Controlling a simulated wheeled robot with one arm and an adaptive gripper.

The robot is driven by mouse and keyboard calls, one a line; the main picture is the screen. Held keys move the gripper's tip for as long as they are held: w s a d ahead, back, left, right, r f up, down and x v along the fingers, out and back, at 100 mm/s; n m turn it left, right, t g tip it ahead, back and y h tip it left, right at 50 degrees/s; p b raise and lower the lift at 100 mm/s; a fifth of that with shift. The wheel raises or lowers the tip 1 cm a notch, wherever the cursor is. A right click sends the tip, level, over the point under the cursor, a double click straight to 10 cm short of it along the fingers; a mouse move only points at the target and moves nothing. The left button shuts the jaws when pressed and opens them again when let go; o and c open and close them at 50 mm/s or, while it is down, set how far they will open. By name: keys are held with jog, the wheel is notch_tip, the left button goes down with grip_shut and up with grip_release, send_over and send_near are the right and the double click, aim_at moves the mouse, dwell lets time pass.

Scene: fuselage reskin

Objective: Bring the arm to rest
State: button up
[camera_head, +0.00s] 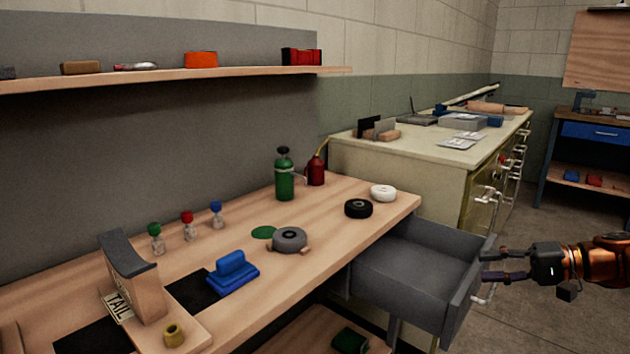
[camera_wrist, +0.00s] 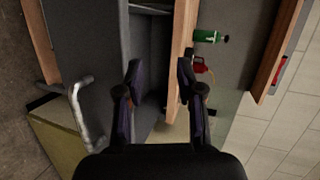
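My gripper (camera_head: 486,266) is at the right of the head view, its orange arm reaching in from the right edge. Its two dark fingers are spread with nothing between them. In the wrist view my gripper (camera_wrist: 160,80) also shows open and empty. The fingertips are close to the front of a grey drawer (camera_head: 415,272), which is pulled out at the right end of the workbench (camera_head: 330,215). The drawer's metal handle (camera_head: 484,297) shows just below the fingers, and in the wrist view (camera_wrist: 82,112) left of them. I cannot tell whether they touch the drawer.
On the bench are a blue block (camera_head: 232,275), a grey tape roll (camera_head: 289,239), a black roll (camera_head: 358,208), a white roll (camera_head: 383,193), a green bottle (camera_head: 284,178) and a red can (camera_head: 316,172). A cream cabinet (camera_head: 400,165) stands behind. Open floor (camera_head: 560,235) lies right.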

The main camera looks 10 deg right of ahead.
jog(key=s+a+r+n+g+h+p, duration=0.1)
jog(key=s+a+r+n+g+p, duration=0.15)
jog(key=a+r+p, duration=0.45)
jog(key=s+a+r+n+g+h+p, duration=0.1)
jog(key=s+a+r+g+p, duration=0.15)
jog(key=a, duration=0.85)
jog(key=s+a+r+n+g+h+p, duration=0.1)
jog(key=s+a+r+n+g+p, duration=0.25)
jog(key=a, duration=0.55)
jog(key=s+a+r+g+h+p, duration=0.1)
jog(key=s+a+r+h+p, duration=0.3)
jog(key=s+p, duration=0.4)
jog(key=s+d+r+h+p, duration=0.2)
jog(key=s+d+h+p, duration=0.2)
jog(key=s+p, duration=0.5)
jog(key=shift+s+d+h, duration=0.2)
jog(key=shift+s+h, duration=0.2)
jog(key=shift+s, duration=0.55)
jog(key=shift+a+g, duration=0.15)
jog(key=shift+g, duration=0.1)
